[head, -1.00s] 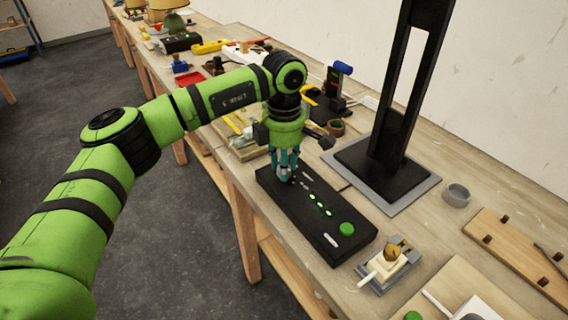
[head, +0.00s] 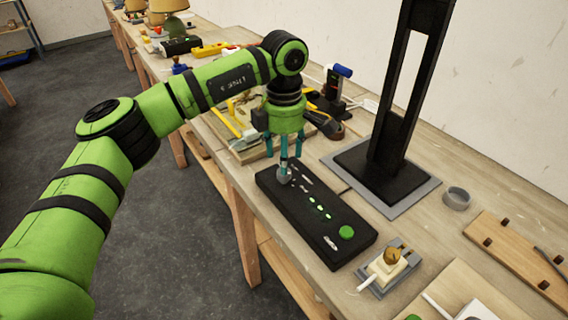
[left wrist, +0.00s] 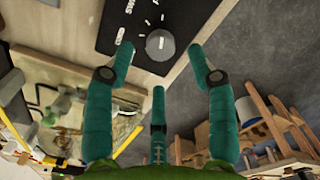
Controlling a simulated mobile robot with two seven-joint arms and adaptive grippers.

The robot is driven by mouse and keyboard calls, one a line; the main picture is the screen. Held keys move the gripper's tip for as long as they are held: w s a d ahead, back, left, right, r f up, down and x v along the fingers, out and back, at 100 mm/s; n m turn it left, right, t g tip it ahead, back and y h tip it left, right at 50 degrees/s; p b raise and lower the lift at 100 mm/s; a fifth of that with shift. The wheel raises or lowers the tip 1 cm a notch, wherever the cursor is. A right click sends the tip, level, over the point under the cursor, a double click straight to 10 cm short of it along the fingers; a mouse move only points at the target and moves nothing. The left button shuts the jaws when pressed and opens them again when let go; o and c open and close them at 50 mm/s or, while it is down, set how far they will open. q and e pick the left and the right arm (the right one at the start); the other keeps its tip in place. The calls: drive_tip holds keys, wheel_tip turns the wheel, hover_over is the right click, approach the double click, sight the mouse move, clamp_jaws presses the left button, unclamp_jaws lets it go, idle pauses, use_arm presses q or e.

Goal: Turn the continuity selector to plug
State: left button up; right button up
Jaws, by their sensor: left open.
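The continuity tester is a black box (head: 307,222) on the bench with green lights and a green button. Its selector is a grey round knob (head: 283,173) at the far left end. The knob also shows in the left wrist view (left wrist: 160,45), with a pale pointer line and white marks beside it. The label words are too small to read surely. My left gripper (head: 285,160) is open just above the knob. In the left wrist view its teal fingers (left wrist: 160,68) are spread, with the knob beyond the tips and nothing between them. My right gripper is not in view.
A black stand (head: 390,160) on a grey base is behind the tester. A plug in a grey holder (head: 388,268) sits to its right, and a grey ring (head: 457,197) lies farther right. Tools and a wooden tray crowd the bench behind my gripper.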

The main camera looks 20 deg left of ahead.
use_arm(q)
wheel_tip(320, 180, up, 8)
idle(0.6)
